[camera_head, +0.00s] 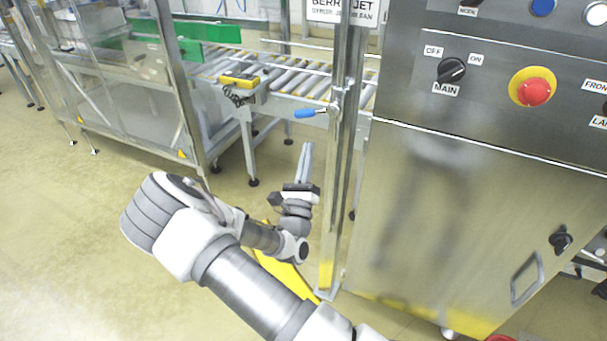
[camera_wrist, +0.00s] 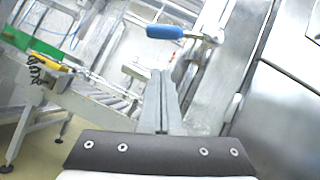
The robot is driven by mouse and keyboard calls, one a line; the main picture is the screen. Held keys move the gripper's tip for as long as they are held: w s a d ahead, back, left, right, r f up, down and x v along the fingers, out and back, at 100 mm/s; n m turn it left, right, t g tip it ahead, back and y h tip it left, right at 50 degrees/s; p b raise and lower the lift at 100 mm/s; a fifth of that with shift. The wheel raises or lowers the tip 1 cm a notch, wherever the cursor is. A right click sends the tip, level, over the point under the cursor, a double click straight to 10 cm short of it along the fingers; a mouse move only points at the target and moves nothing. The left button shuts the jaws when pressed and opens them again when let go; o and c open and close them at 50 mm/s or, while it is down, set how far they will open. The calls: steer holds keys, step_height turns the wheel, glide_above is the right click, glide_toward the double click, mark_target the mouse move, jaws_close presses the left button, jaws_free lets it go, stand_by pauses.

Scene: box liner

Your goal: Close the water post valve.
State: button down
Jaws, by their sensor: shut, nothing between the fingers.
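The water post (camera_head: 338,150) is a vertical metal pipe left of the steel cabinet. Its valve has a blue lever handle (camera_head: 305,113) that sticks out to the left, roughly level, from a metal body on the post. In the wrist view the blue handle (camera_wrist: 165,31) lies across the top, above and beyond the fingertips. My gripper (camera_head: 308,146) is shut and empty, its fingers pointing up just below the handle. It also shows in the wrist view (camera_wrist: 162,74), with a visible gap between the fingertips and the handle.
A steel control cabinet (camera_head: 440,210) with a red emergency button (camera_head: 535,92) and a MAIN switch (camera_head: 451,70) stands at right. A roller conveyor (camera_head: 290,80) with a yellow box (camera_head: 239,79) lies behind. A glazed machine frame (camera_head: 120,80) stands at left. The floor at lower left is clear.

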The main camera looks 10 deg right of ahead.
mark_target(301, 117)
steer(key=shift+w+a+r, duration=0.1)
steer(key=shift+w+r, duration=0.35)
steer(key=shift+r, duration=0.3)
steer(key=shift+w+r, duration=0.4)
steer(key=shift+r, duration=0.3)
steer(key=shift+w+a+r, duration=0.1)
steer(key=shift+w+r, duration=0.35)
steer(key=shift+r, duration=0.3)
steer(key=m+h, duration=0.1)
steer(key=r+m+h+p, duration=0.1)
steer(key=m, duration=0.1)
steer(key=a+m+g+h, duration=0.1)
steer(key=shift+w+r, duration=0.4)
steer(key=m+h, duration=0.1)
steer(key=m, duration=0.1)
steer(key=r+m+g+h+p, duration=0.1)
steer(key=m+h, duration=0.1)
steer(key=shift+w+a+g, duration=0.15)
steer(key=shift+a+g, duration=0.05)
steer(key=shift+g, duration=0.1)
